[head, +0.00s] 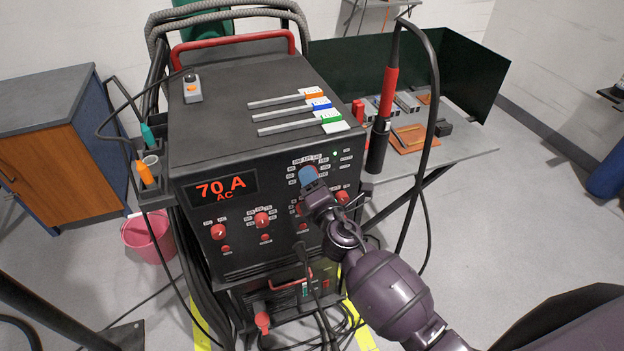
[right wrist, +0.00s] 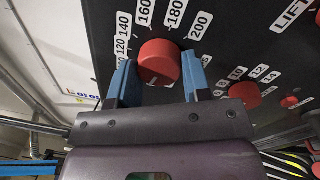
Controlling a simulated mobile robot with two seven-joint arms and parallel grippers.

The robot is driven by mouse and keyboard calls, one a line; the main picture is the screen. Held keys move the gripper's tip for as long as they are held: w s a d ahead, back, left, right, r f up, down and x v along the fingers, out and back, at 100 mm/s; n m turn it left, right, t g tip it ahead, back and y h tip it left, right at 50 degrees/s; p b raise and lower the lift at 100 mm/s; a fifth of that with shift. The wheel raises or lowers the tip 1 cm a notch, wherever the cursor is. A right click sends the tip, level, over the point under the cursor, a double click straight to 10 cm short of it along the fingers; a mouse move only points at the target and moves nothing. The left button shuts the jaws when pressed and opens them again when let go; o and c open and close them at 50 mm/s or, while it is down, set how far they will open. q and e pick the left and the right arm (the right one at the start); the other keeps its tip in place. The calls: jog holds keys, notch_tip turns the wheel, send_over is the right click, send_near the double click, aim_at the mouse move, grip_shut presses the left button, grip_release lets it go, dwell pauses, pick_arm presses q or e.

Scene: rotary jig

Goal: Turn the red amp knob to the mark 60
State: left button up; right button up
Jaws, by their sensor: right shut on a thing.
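The welding machine (head: 268,165) is a black box with a front panel of red knobs. Its display (head: 222,188) reads 70 A, AC. The red amp knob (right wrist: 158,58) shows in the right wrist view, with labels such as 140, 160, 180 and 200 around it. My right gripper (right wrist: 157,80) has a blue fingertip on each side of this knob and is shut on it. In the head view my right gripper (head: 309,177) covers most of the knob at the panel's upper right. The mark 60 cannot be read clearly. My left gripper is not in view.
Other red knobs (head: 218,231) sit left and below on the panel. A torch with a red grip (head: 389,92) stands at the machine's right, its black cable (head: 433,130) arching near my right arm. A table (head: 455,147) with a green screen stands behind.

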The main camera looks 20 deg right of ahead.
jog(key=n, duration=0.2)
jog(key=shift+n+p, duration=0.3)
dwell(0.4)
jog(key=o, duration=0.9)
jog(key=shift+s+d+f+b, duration=0.1)
jog(key=shift+s+d+b, duration=0.1)
jog(key=shift+s, duration=1.6)
jog(key=shift+s+d+f+b, duration=0.1)
jog(key=shift+s+b, duration=0.1)
jog(key=shift+s, duration=1.6)
jog(key=shift+s+d+f+b, duration=0.1)
jog(key=shift+s+b, duration=0.1)
jog(key=shift+s, duration=1.6)
